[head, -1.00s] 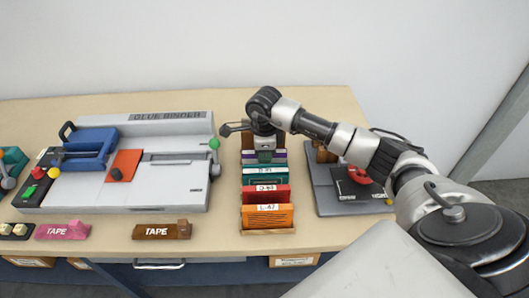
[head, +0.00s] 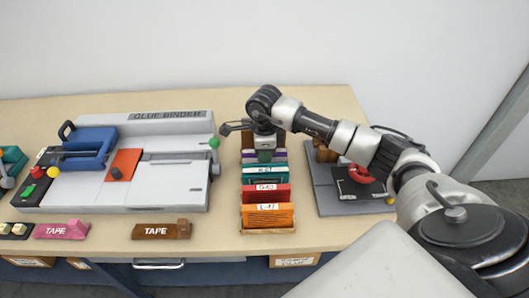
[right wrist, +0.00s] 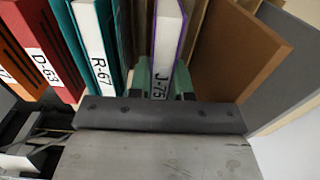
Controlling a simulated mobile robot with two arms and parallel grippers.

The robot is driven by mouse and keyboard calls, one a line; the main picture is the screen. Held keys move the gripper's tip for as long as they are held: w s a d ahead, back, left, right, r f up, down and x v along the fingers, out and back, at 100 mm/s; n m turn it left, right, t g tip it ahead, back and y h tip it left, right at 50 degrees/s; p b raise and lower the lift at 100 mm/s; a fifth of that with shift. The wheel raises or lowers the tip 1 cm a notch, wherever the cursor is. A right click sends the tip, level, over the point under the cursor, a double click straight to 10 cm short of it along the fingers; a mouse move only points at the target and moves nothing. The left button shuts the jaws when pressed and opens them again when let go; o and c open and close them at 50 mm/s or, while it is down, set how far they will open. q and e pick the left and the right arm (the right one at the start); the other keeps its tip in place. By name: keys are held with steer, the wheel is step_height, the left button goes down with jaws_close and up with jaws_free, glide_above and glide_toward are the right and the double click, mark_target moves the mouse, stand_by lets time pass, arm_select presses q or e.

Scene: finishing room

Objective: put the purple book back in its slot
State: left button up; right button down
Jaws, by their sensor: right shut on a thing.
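The purple book (right wrist: 168,40), with a white spine labelled J-75, stands between the fingers of my right gripper (right wrist: 164,84) in the right wrist view. The gripper is shut on it. In the head view my right gripper (head: 265,155) points down over the back part of the book rack (head: 268,231), and only a strip of the purple book (head: 281,153) shows. The book is in line with the row, between the teal book (right wrist: 97,45) and a brown board (right wrist: 238,50). How deep it sits in the rack is hidden. My left gripper is out of view.
A red book (head: 266,193) and an orange book (head: 267,216) stand in front of the teal one. A glue binder (head: 150,185) is left of the rack. A grey device (head: 340,200) is close on the right. Tape blocks (head: 155,232) lie at the front.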

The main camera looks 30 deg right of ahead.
steer(key=shift+f+b, duration=0.55)
steer(key=shift+f, duration=0.1)
stand_by(0.3)
steer(key=c, duration=1.3)
jaws_free()
steer(key=shift+c, duration=0.2)
steer(key=shift+r+p, duration=3.4)
steer(key=shift+r, duration=2.15)
